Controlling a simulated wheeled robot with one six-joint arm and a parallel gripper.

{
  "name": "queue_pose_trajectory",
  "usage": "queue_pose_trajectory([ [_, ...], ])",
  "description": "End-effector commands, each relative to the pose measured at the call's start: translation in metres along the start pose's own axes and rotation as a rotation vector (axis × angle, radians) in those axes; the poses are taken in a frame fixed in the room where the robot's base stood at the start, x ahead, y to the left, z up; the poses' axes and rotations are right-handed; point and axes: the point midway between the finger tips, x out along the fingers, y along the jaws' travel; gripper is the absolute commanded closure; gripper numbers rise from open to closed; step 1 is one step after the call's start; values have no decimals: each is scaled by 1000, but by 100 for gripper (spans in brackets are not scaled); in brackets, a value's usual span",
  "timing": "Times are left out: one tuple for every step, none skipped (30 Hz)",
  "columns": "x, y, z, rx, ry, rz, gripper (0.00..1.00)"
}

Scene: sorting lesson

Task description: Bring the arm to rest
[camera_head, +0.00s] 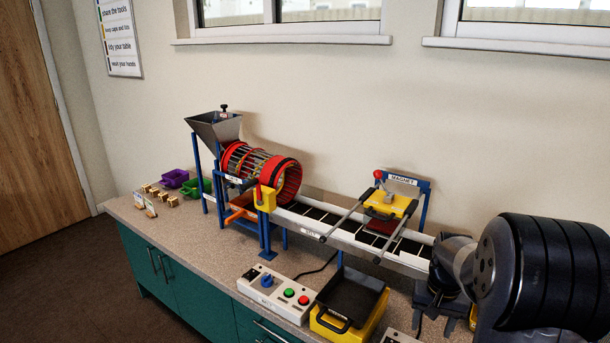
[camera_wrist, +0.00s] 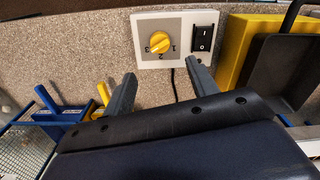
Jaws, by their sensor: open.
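In the wrist view my gripper (camera_wrist: 160,70) is open, its two grey fingers spread apart with nothing between them. It is over the counter near a white control box (camera_wrist: 150,22) with a yellow dial (camera_wrist: 159,42) and a black rocker switch (camera_wrist: 203,38). The fingertips appear just short of the box; I cannot tell their height above the counter. In the head view my arm (camera_head: 545,270) is at the lower right, in front of the conveyor's right end, and hides what is behind it. The gripper fingers are not clearly seen there.
The conveyor (camera_head: 345,238) with its magnet frame (camera_head: 392,205) and the red drum (camera_head: 280,178) stand along the wall. A yellow bin with a black tray (camera_head: 350,297) and a button box (camera_head: 275,290) are in front. A blue holder (camera_wrist: 62,118) and wire basket (camera_wrist: 25,150) are left of my gripper.

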Motion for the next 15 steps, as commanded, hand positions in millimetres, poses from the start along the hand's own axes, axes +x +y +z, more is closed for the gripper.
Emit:
queue_pose_trajectory([
  [14,0,1,0,-7,0,45],
  [20,0,1,0,-7,0,45],
  [29,0,1,0,-7,0,45],
  [34,0,1,0,-6,0,45],
  [41,0,1,0,-6,0,45],
  [49,0,1,0,-7,0,45],
  [55,0,1,0,-6,0,45],
  [61,0,1,-1,-7,0,45],
  [69,0,1,-1,-5,0,45],
  [75,0,1,-1,-6,0,45],
  [81,0,1,-1,-6,0,45],
  [89,0,1,-1,-6,0,45],
  [95,0,1,-1,-6,0,45],
  [101,0,1,-1,-6,0,45],
  [109,0,1,-1,-7,0,45],
])
